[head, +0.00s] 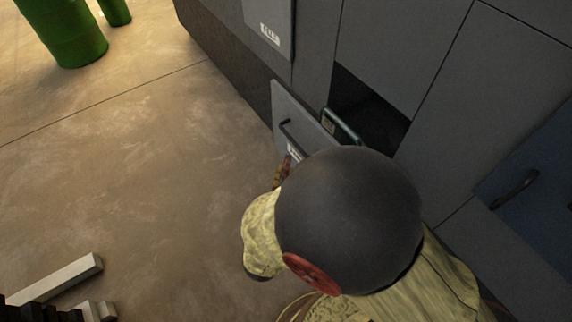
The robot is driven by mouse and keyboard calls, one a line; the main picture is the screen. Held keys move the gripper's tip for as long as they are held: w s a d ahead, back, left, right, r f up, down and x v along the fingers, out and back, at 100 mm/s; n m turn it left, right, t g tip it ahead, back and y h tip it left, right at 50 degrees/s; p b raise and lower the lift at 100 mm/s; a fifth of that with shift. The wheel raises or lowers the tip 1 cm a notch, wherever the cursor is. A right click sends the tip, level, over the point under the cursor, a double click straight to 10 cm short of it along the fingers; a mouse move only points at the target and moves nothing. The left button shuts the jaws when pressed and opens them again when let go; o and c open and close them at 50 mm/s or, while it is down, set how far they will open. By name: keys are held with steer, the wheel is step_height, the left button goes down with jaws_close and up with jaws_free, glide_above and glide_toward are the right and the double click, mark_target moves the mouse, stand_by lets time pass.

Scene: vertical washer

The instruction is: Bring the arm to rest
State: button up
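My arm fills the lower middle of the head view, with a large dark round joint and pale yellow covering. My gripper's fingers do not show; the arm hides that area. A small reddish-yellow part (281,173) shows at the joint's left edge, too little to identify. Close beyond the arm, a grey panel with a dark handle (303,125) stands open from the cabinet front. A dark green object (341,126) sits just behind that panel, at the dark opening (368,107). The arm hides the panel's lower right part.
The grey cabinet wall (400,45) runs across the top and right. A blue panel with a handle (535,170) is at the right. Green cylinders (66,35) stand at upper left. Pale bars (62,277) are at lower left. The brown floor (130,170) between is clear.

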stand_by(0.5)
steer(key=s+a+f+m+g+y, duration=0.2)
steer(key=s+a+f+g, duration=0.15)
steer(key=f, duration=0.25)
steer(key=s+a+f+m+g+y, duration=0.1)
steer(key=s+a+f+g+y, duration=0.15)
steer(key=a+f, duration=0.3)
steer(key=s+a+r+m+g+y, duration=0.2)
steer(key=s+m+g, duration=0.1)
steer(key=s+g, duration=0.5)
steer(key=d+r+m+t+h, duration=0.1)
steer(key=d+r+m, duration=0.3)
steer(key=d+r, duration=0.9)
steer(key=s+d+r+m+t+h, duration=0.1)
steer(key=d+r+m+t+h, duration=0.1)
steer(key=d+r, duration=1.1)
steer(key=d+m+h, duration=0.1)
steer(key=d+m, duration=0.1)
steer(key=d, duration=0.4)
steer(key=shift+s+m, duration=0.3)
